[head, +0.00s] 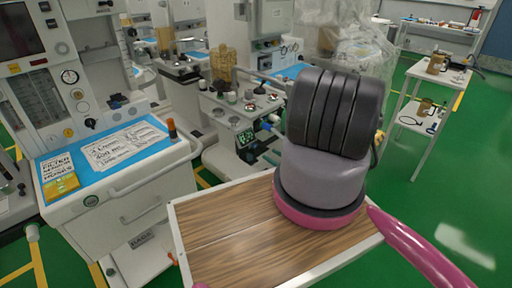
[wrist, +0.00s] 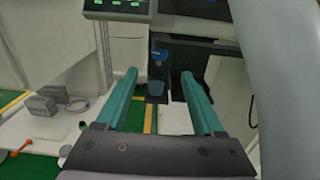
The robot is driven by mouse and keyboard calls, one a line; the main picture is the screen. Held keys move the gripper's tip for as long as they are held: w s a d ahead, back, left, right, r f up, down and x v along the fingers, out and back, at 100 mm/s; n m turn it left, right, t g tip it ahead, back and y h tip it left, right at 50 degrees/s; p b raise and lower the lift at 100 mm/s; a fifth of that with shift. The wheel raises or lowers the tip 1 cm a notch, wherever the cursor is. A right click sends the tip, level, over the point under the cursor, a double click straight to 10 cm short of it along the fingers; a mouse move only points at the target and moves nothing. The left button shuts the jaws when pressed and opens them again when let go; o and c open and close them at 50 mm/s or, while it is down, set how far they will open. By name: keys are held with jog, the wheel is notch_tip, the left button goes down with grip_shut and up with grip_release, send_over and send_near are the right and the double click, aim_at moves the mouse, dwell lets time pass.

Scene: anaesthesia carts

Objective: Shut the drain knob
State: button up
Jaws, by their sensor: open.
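In the wrist view, my gripper (wrist: 159,74) has its two teal fingers spread wide with nothing held between them. Beyond the fingertips, roughly centred between them, is a small dark fitting with a blue top and a dark blue round part (wrist: 156,88) below it. This may be the drain knob, but it is small and blurred, and I cannot tell whether it is turned open or shut. The fingers do not appear to touch it. In the head view, my own arm fills the middle right, my gripper is not visible, and I cannot pick out the drain knob.
A cart with a blue top (head: 112,150) and a drawer handle stands at left. A wooden-topped surface (head: 215,235) lies under my arm in the head view. More machines stand behind. A white side table (head: 430,75) stands at right, with open green floor (head: 450,190) before it.

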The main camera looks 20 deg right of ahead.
aim_at(256, 146)
jog(key=x, duration=0.9)
jog(key=shift+w, duration=0.2)
jog(key=shift+c, duration=0.3)
grip_shut()
